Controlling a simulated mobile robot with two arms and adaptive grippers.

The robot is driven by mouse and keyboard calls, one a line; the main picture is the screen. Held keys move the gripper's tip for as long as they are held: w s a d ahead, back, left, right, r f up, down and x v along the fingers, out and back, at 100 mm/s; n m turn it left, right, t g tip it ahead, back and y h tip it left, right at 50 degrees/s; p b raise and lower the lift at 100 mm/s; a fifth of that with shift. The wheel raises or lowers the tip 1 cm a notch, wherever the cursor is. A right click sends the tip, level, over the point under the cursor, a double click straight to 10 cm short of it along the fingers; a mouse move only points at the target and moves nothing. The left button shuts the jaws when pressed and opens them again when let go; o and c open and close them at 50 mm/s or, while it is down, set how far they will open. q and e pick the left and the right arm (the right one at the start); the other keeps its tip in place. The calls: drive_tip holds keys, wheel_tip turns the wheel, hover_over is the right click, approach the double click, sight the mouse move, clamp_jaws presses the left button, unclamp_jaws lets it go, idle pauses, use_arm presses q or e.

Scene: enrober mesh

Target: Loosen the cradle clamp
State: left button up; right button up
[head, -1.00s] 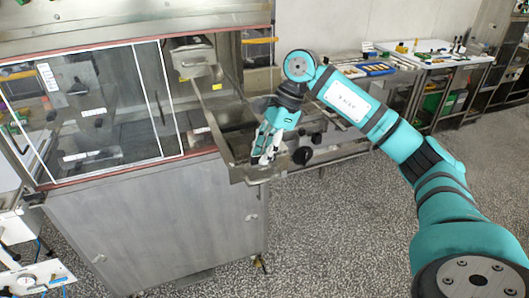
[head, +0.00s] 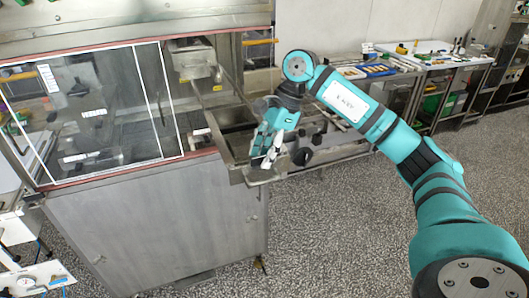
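My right gripper (head: 264,160) points down at the near corner of the metal cradle (head: 237,175) at the outlet end of the machine. Its fingers are small and partly overlap pale and metal parts there, so I cannot tell whether they are open or shut, or whether they touch anything. A round black knob (head: 302,156) sits just right of the gripper on the cradle's side. I cannot make out for sure which part is the clamp; the gripper hides part of that corner. My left gripper is not in view.
The steel machine cabinet (head: 160,230) with a clear framed window (head: 90,110) fills the left. A metal hood (head: 190,60) stands above the trough. A workbench (head: 440,52) with tools and trays is at the back right. The speckled floor (head: 340,230) in front is clear.

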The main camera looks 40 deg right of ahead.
drive_tip(key=v, duration=1.2)
drive_tip(key=shift+a+f, duration=0.1)
